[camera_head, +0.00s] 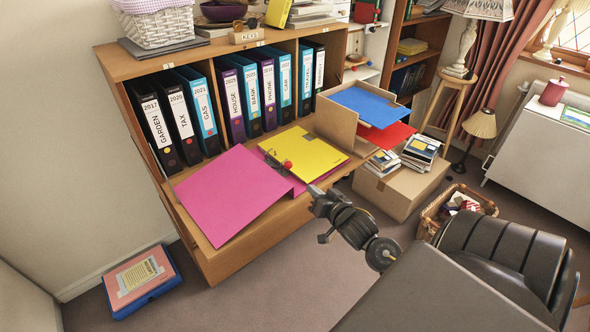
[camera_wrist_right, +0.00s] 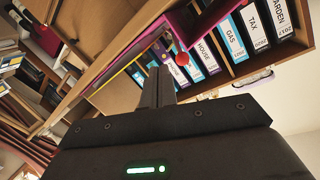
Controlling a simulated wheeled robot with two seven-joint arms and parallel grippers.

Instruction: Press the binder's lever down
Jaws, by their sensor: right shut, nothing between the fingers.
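An open binder with a magenta cover (camera_head: 230,192) lies on the shelf unit's fold-out surface, with a yellow sheet (camera_head: 312,153) on its right half. The binder's lever, with a red knob (camera_head: 287,164), stands at the middle by the metal rings. The red knob also shows in the right wrist view (camera_wrist_right: 182,58), just beyond and right of the fingertips. My right gripper (camera_head: 313,190) is shut and empty, in front of the binder and apart from the knob in the picture. Its closed fingers (camera_wrist_right: 158,72) point toward the binder. My left gripper is not in view.
A row of labelled binders (camera_head: 232,100) stands in the shelf behind. A cardboard tray with blue (camera_head: 368,103) and red folders stands right of the open binder. A box with books (camera_head: 400,190) is on the floor.

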